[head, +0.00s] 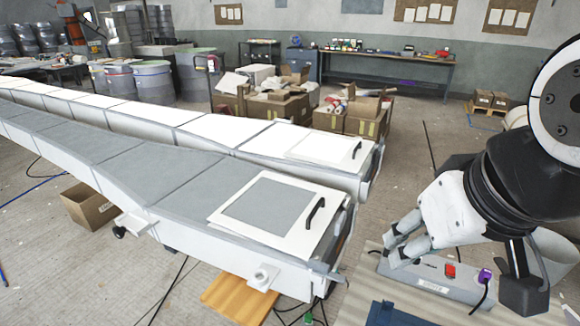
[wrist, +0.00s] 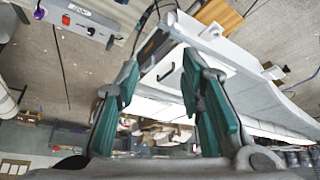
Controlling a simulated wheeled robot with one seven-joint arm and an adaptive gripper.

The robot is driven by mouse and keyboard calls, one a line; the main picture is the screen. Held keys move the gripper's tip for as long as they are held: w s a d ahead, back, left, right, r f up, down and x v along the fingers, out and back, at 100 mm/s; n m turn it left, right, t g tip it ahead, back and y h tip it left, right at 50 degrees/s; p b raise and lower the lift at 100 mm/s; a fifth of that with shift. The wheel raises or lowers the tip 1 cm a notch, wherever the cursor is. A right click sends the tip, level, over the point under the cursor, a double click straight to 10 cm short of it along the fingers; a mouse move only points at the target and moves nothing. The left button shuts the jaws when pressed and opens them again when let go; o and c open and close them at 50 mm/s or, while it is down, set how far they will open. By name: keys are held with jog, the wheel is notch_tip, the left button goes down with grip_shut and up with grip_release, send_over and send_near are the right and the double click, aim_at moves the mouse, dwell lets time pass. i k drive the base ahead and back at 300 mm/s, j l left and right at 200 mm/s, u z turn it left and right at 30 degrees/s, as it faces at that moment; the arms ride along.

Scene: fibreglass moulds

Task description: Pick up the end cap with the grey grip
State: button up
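Two long white moulds lie side by side, each with a flat end cap on its near end. The near mould's end cap (head: 268,206) is a white frame with a grey middle and a dark handle (head: 314,211). The far mould's end cap (head: 318,149) is plain white, also with a dark handle (head: 357,150). I cannot tell which grip counts as grey. My gripper (head: 392,250) is open and empty, right of the near cap and apart from it. In the wrist view a white panel with a dark handle (wrist: 169,72) shows beyond the open fingers.
A grey power box (head: 440,280) with a red switch lies on a bench below my gripper. Cardboard boxes (head: 362,118) and drums (head: 153,82) stand behind the moulds. Cables lie on the floor. The air between gripper and near mould looks clear.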

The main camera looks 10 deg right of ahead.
aim_at(343, 226)
jog(key=i+j+z, duration=0.35)
jog(key=j+z, duration=0.15)
jog(key=j, duration=0.25)
jog(key=i+j+z, duration=0.1)
jog(key=j+z, duration=0.15)
jog(key=j, duration=0.15)
